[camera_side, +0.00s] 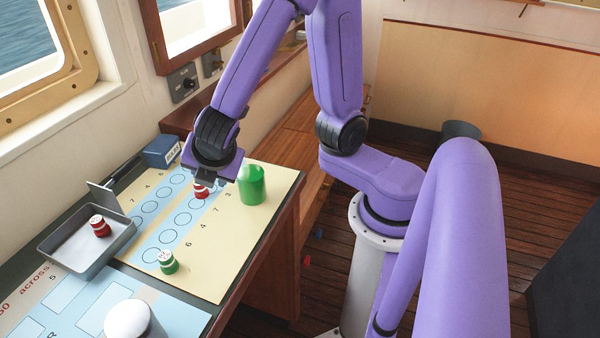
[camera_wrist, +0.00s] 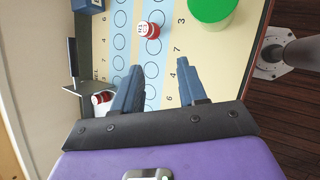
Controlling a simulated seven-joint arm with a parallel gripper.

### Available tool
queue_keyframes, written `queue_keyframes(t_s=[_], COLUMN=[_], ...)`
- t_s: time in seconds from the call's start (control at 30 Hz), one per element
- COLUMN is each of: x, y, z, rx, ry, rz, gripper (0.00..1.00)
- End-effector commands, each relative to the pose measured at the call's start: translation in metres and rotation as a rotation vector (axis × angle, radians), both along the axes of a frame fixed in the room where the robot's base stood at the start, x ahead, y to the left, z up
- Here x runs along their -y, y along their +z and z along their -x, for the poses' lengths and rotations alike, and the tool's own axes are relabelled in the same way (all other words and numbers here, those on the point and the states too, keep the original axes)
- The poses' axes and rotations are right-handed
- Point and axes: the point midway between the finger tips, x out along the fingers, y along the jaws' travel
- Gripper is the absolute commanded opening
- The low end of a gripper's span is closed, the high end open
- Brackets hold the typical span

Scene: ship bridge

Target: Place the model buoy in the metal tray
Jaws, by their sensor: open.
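A red model buoy with a white top (camera_side: 200,190) stands on the chart, partly hidden by my gripper (camera_side: 211,176). In the wrist view this red buoy (camera_wrist: 148,30) is beyond the open fingertips of my gripper (camera_wrist: 160,66), with nothing between the fingers. Another red and white buoy (camera_side: 100,226) sits in the metal tray (camera_side: 78,254) at the left; it also shows in the wrist view (camera_wrist: 102,98). A green and white buoy (camera_side: 168,262) stands upright on the near part of the chart. I do not see it in the wrist view.
A green cylinder (camera_side: 252,186) stands on the chart just right of my gripper. A blue box (camera_side: 162,151) is at the back by the wall. A white rounded object (camera_side: 128,320) is at the front. The chart between green buoy and gripper is clear.

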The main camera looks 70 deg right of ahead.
Motion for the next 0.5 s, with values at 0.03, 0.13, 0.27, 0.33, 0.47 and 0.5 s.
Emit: queue_keyframes(t_s=[0.03, 0.13, 0.27, 0.33, 0.47, 0.5], x=[0.012, 0.026, 0.037, 0.040, 0.041, 0.040], y=[0.003, 0.005, 0.009, 0.012, 0.016, 0.017], z=[0.019, 0.059, 0.109, 0.132, 0.160, 0.166], rx=[-0.025, -0.091, -0.186, -0.233, -0.298, -0.312], ry=[-0.084, -0.248, -0.438, -0.520, -0.622, -0.640], rz=[-0.077, -0.219, -0.382, -0.449, -0.531, -0.544], gripper=[0.42, 0.42, 0.42, 0.42, 0.42, 0.42])
